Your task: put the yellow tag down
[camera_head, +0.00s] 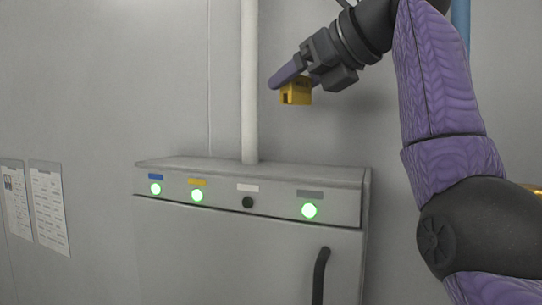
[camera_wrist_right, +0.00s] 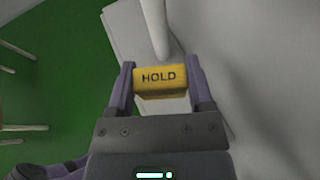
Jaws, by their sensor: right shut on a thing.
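The yellow tag (camera_head: 296,92) is a small block-like piece, held in the air above the right part of the grey cabinet's top. In the right wrist view the yellow tag (camera_wrist_right: 160,80) shows the word HOLD and sits between both fingers. My right gripper (camera_head: 290,84) is shut on it, with its arm coming in from the upper right. The right gripper (camera_wrist_right: 162,85) also shows in the wrist view with a finger on each side of the tag. My left gripper is not in view.
The grey cabinet (camera_head: 220,240) has a flat top, three lit green lamps, one dark button, coloured labels and a dark handle (camera_head: 320,275). A white vertical pipe (camera_head: 250,80) rises behind its top. Papers (camera_head: 48,205) hang on the wall at left. The floor is green (camera_wrist_right: 60,75).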

